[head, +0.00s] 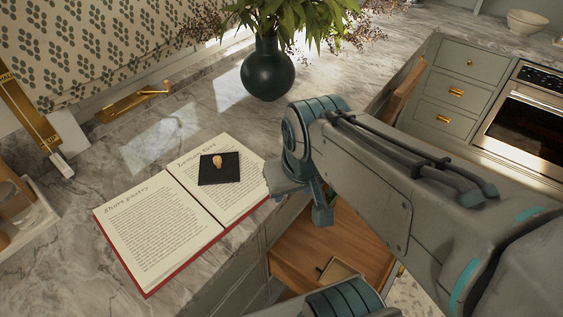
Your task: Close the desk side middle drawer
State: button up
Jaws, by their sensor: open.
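A desk-side drawer (345,232) stands pulled open below the marble counter, at the lower middle of the head view. Its wooden inside shows, with a small tray-like item (341,270) in it. My arm covers its right part, and its front is mostly hidden. I cannot tell from this view whether it is the middle one. My arm reaches in from the right and bends above the counter edge.
An open red-covered book (150,220) with a black square (219,168) on it lies near the counter (190,120) edge. A dark vase (267,70) with leaves stands behind. Grey drawers (443,90) and an oven (525,115) are at the right.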

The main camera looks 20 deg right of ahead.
aim_at(294, 259)
jog(key=u, duration=1.6)
jog(key=k, duration=1.45)
jog(key=z, duration=2.05)
jog(key=i, duration=0.5)
jog(key=u, duration=0.1)
